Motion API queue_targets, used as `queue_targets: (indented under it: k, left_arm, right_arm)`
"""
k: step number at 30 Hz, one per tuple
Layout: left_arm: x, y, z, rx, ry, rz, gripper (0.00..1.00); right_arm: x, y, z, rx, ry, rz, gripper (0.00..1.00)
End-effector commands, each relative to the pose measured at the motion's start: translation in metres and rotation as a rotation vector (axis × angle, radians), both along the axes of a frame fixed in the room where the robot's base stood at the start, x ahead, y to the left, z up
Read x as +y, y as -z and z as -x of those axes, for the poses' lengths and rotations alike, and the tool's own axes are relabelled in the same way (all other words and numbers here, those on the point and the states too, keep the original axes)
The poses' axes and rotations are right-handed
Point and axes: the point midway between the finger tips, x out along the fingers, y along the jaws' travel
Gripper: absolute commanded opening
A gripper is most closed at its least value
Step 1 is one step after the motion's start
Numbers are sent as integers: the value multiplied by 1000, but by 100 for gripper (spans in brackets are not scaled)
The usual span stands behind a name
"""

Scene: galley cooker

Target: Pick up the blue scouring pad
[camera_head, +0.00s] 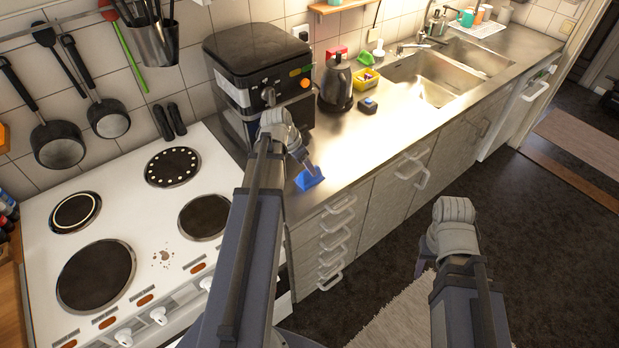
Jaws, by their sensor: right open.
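The black coffee machine (258,65) stands close behind my left wrist. A dark kettle (336,84), a small dark block with a bluish top (368,105) and a yellow basket (366,80) stand further right. The white cooker (130,195) is at left. The counter's front strip is clear.

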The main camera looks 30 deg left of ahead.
Motion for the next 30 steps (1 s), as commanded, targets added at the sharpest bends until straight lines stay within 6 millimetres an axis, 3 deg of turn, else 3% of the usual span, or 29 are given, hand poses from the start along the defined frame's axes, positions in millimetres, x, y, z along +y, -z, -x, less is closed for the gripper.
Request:
queue_targets:
  k: [9,19,30]
  left_arm:
    - [-3,40,-18,0,1,0,69]
    - [-4,41,-20,0,0,0,69]
    - [-4,41,-20,0,0,0,27]
  right_arm:
    - [0,40,0,0,0,0,50]
    - [0,41,0,0,0,0,50]
    - [0,41,0,0,0,0,50]
